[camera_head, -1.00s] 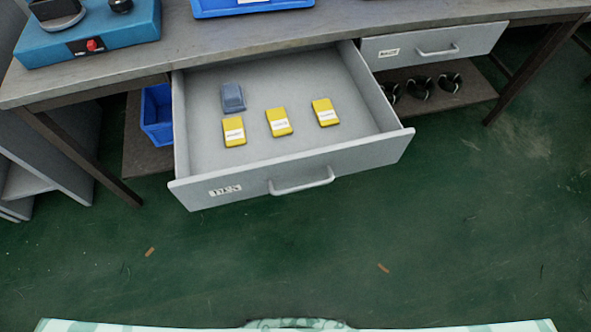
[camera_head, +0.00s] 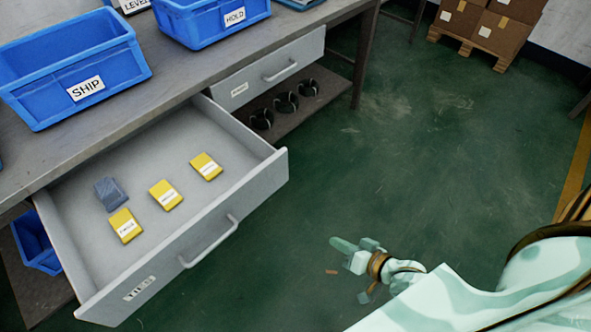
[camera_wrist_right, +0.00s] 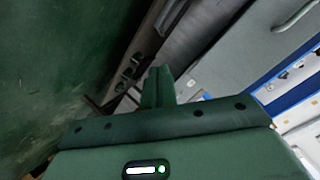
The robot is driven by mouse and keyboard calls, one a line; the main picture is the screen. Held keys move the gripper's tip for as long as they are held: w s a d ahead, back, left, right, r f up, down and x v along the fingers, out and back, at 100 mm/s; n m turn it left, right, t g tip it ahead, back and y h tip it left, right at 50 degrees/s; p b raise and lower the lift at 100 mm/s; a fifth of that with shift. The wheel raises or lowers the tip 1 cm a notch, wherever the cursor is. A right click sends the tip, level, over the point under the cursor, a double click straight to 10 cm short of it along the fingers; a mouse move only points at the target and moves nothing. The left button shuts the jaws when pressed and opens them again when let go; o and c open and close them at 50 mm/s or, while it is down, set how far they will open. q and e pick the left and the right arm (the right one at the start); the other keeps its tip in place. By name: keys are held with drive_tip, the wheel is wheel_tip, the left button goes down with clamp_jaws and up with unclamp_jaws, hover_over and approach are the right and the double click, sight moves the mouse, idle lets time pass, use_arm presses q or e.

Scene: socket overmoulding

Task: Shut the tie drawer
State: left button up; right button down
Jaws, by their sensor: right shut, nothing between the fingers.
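The tie drawer (camera_head: 168,205) is pulled well out of the bench, its front labelled TIES and fitted with a grey bar handle (camera_head: 209,243). Inside lie three yellow packs (camera_head: 166,195) and one blue-grey pack (camera_head: 111,193). My right gripper (camera_head: 347,253) is in the head view to the right of the drawer front, over the floor, apart from the handle. Its fingers are shut and empty; they also show in the right wrist view (camera_wrist_right: 158,88). My left gripper is in none of the views now.
Blue bins labelled SHIP (camera_head: 85,92) and HOLD (camera_head: 235,18) stand on the bench top. A second, shut drawer (camera_head: 268,70) is to the right, above a shelf (camera_head: 300,100) with dark items. Boxes on a pallet (camera_head: 480,40) stand far back.

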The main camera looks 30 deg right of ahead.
drive_tip(key=w+a+r+m+t+y, duration=0.1)
drive_tip(key=w+a+r+m+t, duration=0.2)
drive_tip(key=r, duration=0.6)
drive_tip(key=m+t, duration=0.2)
drive_tip(key=m, duration=0.5)
approach(274, 167)
drive_tip(key=b+x, duration=0.1)
drive_tip(key=x, duration=0.1)
drive_tip(key=b+x, duration=0.1)
drive_tip(key=b, duration=0.1)
drive_tip(key=b+x, duration=0.1)
drive_tip(key=x, duration=0.1)
drive_tip(key=shift+w+f+b, duration=0.3)
drive_tip(key=shift+w, duration=0.1)
drive_tip(key=shift+w+a, duration=0.1)
drive_tip(key=shift+w, duration=0.2)
drive_tip(key=shift+w+r, duration=0.1)
drive_tip(key=shift+w, duration=0.05)
use_arm(q)
drive_tip(key=f, duration=0.2)
drive_tip(key=a+f, duration=0.1)
drive_tip(key=shift+s+f+m+g, duration=0.25)
drive_tip(key=shift+s+m+g, duration=0.05)
drive_tip(key=shift+d, duration=0.1)
use_arm(e)
drive_tip(key=shift+w+a, duration=0.1)
